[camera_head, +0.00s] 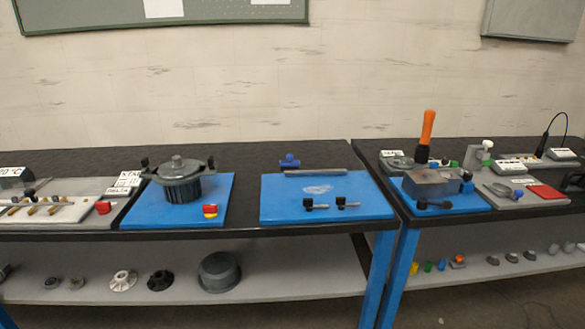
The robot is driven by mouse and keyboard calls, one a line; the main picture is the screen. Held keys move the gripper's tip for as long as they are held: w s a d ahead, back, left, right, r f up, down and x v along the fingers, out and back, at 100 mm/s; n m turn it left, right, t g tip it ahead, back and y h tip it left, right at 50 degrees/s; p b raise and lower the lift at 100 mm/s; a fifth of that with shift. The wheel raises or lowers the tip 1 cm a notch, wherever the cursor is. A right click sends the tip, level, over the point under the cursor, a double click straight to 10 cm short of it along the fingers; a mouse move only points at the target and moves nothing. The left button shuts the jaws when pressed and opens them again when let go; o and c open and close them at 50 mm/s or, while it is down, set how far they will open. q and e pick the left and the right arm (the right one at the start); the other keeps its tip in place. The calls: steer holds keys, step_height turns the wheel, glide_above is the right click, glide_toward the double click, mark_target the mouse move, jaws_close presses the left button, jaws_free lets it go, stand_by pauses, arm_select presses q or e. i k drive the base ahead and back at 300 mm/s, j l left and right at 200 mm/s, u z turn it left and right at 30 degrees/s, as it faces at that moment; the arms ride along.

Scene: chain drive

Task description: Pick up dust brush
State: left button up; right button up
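An upright tool with an orange handle (428,127) and a dark lower end (422,153) stands at the right workstation in the head view. It looks like the dust brush, but its lower end is too small to make out bristles. It appears at the top of a grey metal block (424,184); I cannot tell whether it rests on the block or in a holder behind it. Neither of my grippers is in view.
The block sits on a blue mat (470,204) on the dark right table. A grey panel with a red patch (546,192) lies to its right. On the left table, a blue mat (275,211) holds a rod (318,172) and two dark bolts. A lidded pot (181,182) stands further left.

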mark_target(291, 163)
steer(key=i+l+u, duration=0.3)
steer(key=i, duration=0.2)
steer(key=i+l+u, duration=0.3)
steer(key=i, duration=0.15)
